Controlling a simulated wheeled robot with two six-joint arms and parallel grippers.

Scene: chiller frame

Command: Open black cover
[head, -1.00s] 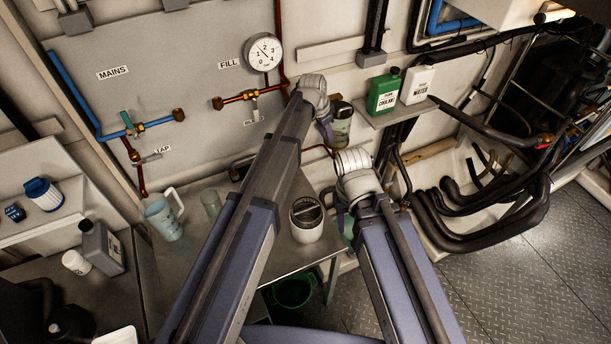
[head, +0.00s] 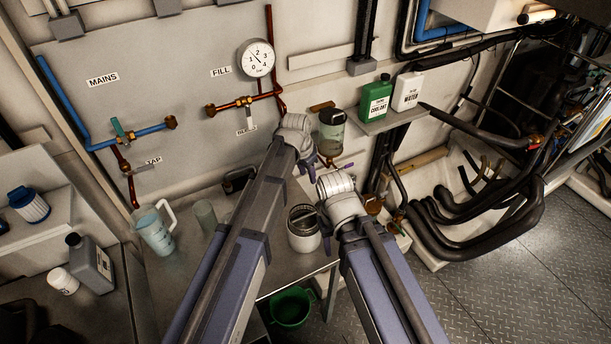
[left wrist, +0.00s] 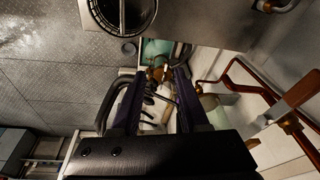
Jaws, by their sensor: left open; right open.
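A white round pot (head: 304,240) stands on the grey bench, with a dark rim and a dark round top (head: 303,216) crossed by a bar. I cannot tell whether this top is the black cover. A round black-rimmed opening or top (left wrist: 122,14) is cut off at the top of the left wrist view. My left gripper (head: 316,167) is open and empty, above and behind the pot; its spread fingers show in the left wrist view (left wrist: 158,78). My right gripper (head: 328,236) is beside the pot on its right, mostly hidden behind its wrist.
A clear jug (head: 154,232) and a glass (head: 205,216) stand on the bench, left of my left arm. A glass filter bowl (head: 331,132) hangs on the wall behind my left gripper. Green (head: 376,102) and white (head: 407,92) bottles stand on a shelf; black hoses (head: 480,215) lie right.

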